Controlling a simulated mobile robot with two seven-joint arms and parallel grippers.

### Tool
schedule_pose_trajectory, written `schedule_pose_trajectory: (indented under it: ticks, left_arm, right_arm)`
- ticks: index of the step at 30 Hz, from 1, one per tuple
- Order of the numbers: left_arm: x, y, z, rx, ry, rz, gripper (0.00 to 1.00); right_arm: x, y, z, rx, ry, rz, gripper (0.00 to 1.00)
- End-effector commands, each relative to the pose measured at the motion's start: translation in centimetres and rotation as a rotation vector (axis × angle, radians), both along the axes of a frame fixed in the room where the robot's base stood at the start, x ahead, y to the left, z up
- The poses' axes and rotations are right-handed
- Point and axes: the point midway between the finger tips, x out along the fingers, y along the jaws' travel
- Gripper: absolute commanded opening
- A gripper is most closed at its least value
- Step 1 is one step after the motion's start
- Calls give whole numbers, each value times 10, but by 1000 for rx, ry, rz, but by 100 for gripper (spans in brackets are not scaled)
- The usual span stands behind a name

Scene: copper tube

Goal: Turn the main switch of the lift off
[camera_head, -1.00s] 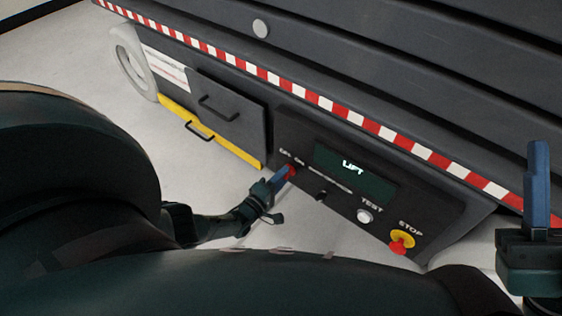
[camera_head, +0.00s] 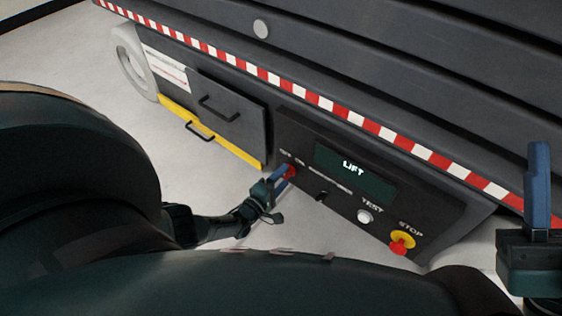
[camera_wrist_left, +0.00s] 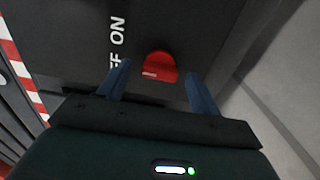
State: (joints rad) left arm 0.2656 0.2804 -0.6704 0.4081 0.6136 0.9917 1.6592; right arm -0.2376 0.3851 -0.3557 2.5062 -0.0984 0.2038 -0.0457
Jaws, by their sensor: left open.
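The red main switch (camera_head: 291,171) sits at the left end of the lift's dark control panel (camera_head: 440,205). In the left wrist view, the red knob (camera_wrist_left: 161,65) shows a white mark at its lower left, on the side of the partly hidden OFF lettering; ON stands above that lettering. My left gripper (camera_head: 283,178) is open at the switch. In the left wrist view, its blue fingers (camera_wrist_left: 158,75) stand apart, one to each side of the knob's lower part; contact cannot be told. My right gripper (camera_head: 538,185) is at the right edge, only partly visible.
The panel also carries a lit LIFT display (camera_head: 354,172), a white TEST button (camera_head: 364,216) and a red STOP button (camera_head: 398,247) on yellow. Drawers with handles (camera_head: 220,110) are to the left. A red-and-white striped edge (camera_head: 325,103) runs above.

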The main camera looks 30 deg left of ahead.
Motion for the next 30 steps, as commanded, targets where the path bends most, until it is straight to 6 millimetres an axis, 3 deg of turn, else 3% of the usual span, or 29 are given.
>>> schedule_pose_trajectory:
  ticks: [6, 10, 12, 15, 24, 30]
  left_arm:
    - [-1, 0, 0, 1, 0, 0, 64]
    - [-12, 1, 1, 1, 3, 0, 64]
    - [-23, 2, 2, 1, 3, 0, 64]
    - [-45, 4, 2, 0, 5, 0, 64]
    - [-108, 9, 2, 1, 2, 0, 64]
    - [-128, 10, 1, 1, 0, 1, 64]
  right_arm:
    - [0, 0, 1, 0, 0, 0, 36]
    - [1, 0, 5, 0, 9, 1, 36]
    - [3, 0, 3, 3, 41, 0, 36]
    - [6, 2, -15, 16, 153, 0, 36]
    - [8, 3, -33, 28, 292, -3, 36]
    - [8, 4, -38, 31, 324, -4, 36]
